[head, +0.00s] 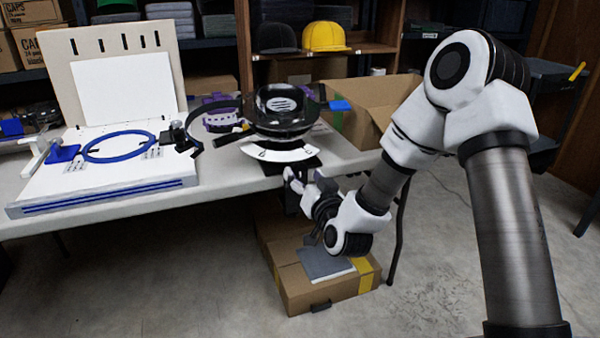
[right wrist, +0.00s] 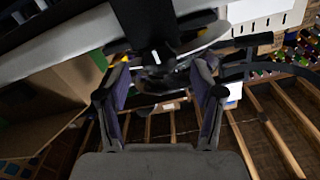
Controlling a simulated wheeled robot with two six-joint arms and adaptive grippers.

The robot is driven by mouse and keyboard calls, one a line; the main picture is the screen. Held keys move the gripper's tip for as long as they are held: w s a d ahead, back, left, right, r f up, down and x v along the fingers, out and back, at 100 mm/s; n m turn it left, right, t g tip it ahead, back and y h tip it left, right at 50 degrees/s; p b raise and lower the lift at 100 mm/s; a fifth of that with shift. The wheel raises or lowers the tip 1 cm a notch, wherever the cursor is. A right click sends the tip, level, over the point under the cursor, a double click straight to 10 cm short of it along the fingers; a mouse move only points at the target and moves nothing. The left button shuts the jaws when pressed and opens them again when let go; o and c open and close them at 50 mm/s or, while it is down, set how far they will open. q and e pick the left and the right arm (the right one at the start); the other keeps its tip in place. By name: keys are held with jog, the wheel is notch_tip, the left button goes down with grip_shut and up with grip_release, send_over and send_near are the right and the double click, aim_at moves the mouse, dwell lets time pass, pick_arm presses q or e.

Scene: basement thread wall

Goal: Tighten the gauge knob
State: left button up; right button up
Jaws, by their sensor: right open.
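My right gripper (head: 293,183) is just below the front table edge, under the cap press with the white curved scale plate (head: 282,153). In the right wrist view the right gripper (right wrist: 161,75) is open, its two purple-padded fingers apart. A dark knob-like part with a white mark, seemingly the gauge knob (right wrist: 158,55), shows beyond and between the fingertips. It is dark, and I cannot tell whether a finger touches it. In the head view I cannot make out the knob clearly. My left gripper is not in view.
A white board with a blue hoop (head: 120,146) lies on the table (head: 222,182) at left. An open cardboard box (head: 375,105) stands right of the press. A closed box (head: 320,285) sits on the floor below the gripper. Caps (head: 325,37) rest on a shelf behind.

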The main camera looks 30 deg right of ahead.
jog(key=v, duration=0.5)
